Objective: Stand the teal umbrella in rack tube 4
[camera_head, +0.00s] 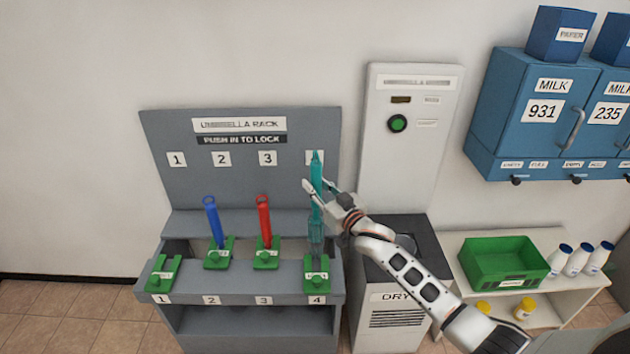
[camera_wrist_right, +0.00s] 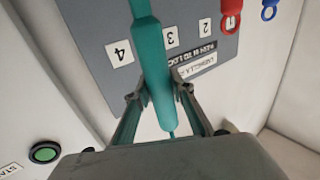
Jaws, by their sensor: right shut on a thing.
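The teal umbrella (camera_head: 317,170) stands upright in the head view, in front of the number 4 label of the grey umbrella rack (camera_head: 160,130). My right gripper (camera_head: 322,192) is shut on its upper part. The umbrella (camera_wrist_right: 147,50) also runs between the fingers of my right gripper (camera_wrist_right: 158,100) in the wrist view. Its lower part is over the green holder of tube 4 (camera_head: 317,284); a paler, see-through section shows just above that holder. I cannot tell how deep its lower end sits. My left gripper is not in view.
A blue umbrella (camera_head: 213,222) stands in tube 2 and a red umbrella (camera_head: 264,222) in tube 3. The green holder of tube 1 (camera_head: 160,274) is empty. A dryer box (camera_head: 400,300) and white panel (camera_head: 405,170) stand just right of the rack.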

